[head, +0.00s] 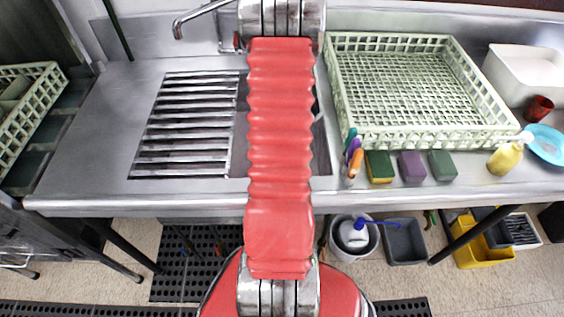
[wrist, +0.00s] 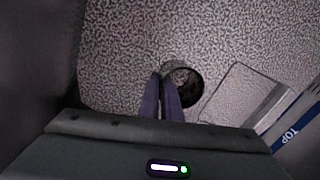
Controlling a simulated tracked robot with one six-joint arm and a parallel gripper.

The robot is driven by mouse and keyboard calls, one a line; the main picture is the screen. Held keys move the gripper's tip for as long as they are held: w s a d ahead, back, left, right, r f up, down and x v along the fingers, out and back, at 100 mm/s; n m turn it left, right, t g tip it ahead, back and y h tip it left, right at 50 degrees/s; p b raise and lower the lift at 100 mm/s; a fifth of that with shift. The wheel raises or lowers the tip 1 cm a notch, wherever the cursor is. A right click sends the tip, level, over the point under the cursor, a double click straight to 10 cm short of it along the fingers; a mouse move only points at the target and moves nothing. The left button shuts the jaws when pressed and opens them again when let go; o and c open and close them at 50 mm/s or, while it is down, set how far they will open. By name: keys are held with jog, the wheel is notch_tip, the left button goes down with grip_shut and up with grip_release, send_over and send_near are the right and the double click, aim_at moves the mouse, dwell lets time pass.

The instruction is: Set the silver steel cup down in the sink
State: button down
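In the wrist view, my gripper (wrist: 161,76) has its two dark fingers nearly together, tips at the left rim of a round metallic thing with a dark inside. I take this for the silver steel cup (wrist: 185,80), pinched by its rim; its lower side is partly covered by the fingers. Neither cup nor gripper shows in the head view, where my arm runs up out of the picture. There, a recessed basin in the steel counter, apparently the sink (head: 235,177), has a slatted rack at its left; my arm hides its middle.
A pale green dish rack (head: 387,143) stands right of the basin, with several sponges, a yellow bottle (head: 505,157) and a red cup (head: 538,108) near it. A faucet (head: 198,12) is at the back. The wrist view shows a speckled surface and a box marked TOP (wrist: 285,135).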

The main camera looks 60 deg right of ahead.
jog(key=shift+f, duration=2.35)
jog(key=c, duration=1.9)
grip_release()
jog(key=shift+r, duration=0.1)
jog(key=shift+s+r, duration=0.1)
jog(key=shift+r, duration=0.35)
notch_tip(320, 180, up, 13)
jog(key=shift+s+a+f, duration=0.2)
jog(key=shift+s+a, duration=0.05)
jog(key=shift+a, duration=0.1)
